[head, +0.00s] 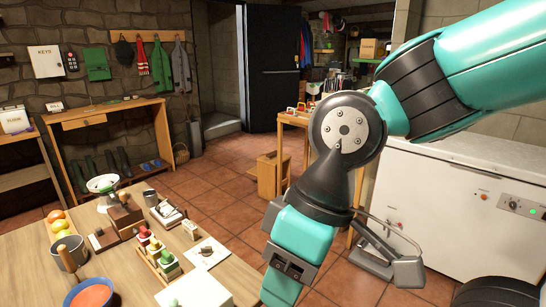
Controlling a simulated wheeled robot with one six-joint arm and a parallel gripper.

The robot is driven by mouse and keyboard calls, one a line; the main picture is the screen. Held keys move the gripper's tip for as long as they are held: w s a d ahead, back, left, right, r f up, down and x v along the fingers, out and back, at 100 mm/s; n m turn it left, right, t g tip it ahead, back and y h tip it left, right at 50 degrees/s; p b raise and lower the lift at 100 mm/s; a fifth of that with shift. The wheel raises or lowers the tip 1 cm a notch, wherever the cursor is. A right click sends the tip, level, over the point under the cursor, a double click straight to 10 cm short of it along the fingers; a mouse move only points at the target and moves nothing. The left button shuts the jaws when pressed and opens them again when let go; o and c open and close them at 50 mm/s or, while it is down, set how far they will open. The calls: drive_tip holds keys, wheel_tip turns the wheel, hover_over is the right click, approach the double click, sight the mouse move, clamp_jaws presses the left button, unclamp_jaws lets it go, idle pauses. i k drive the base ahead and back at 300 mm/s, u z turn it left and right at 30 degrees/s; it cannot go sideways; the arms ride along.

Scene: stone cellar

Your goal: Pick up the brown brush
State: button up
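I cannot make out a brown brush for certain.
The table also holds a kitchen scale (102,184), orange and yellow fruit (58,220), a brown wooden block set (124,215), a rack of colored knobs (160,262) and a white card (208,252). A white chest freezer (450,205) stands right. Tiled floor (225,185) lies open behind.

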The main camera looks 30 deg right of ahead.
sight(271, 155)
drive_tip(key=z, duration=1.1)
drive_tip(key=i, duration=2.9)
drive_tip(key=u, duration=1.4)
drive_tip(key=i, duration=3.95)
drive_tip(key=z, duration=1.9)
